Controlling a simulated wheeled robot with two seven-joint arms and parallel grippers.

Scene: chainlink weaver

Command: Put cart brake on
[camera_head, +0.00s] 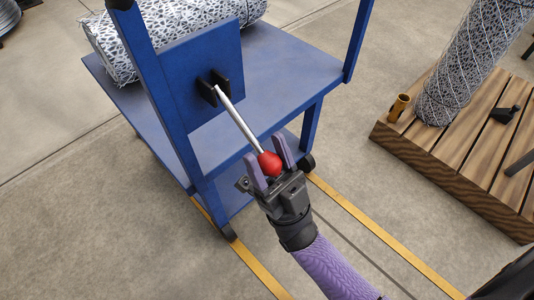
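The blue cart (290,62) stands in the upper middle of the head view. A silver brake lever (238,118) with a red knob (270,164) comes out of a black bracket (213,87) on the cart's blue side plate (205,55). The lever slants down and to the right. My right gripper (269,156) has its two purple fingers apart, one on each side of the red knob. I cannot tell whether either finger touches the knob. My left gripper is not in view.
A roll of patterned mesh (160,30) lies on the cart. A wooden pallet (455,150) at the right bears an upright mesh roll (470,65), a brass cup (399,107) and a black part (505,114). Yellow floor lines (385,238) run below the cart; the floor at lower left is clear.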

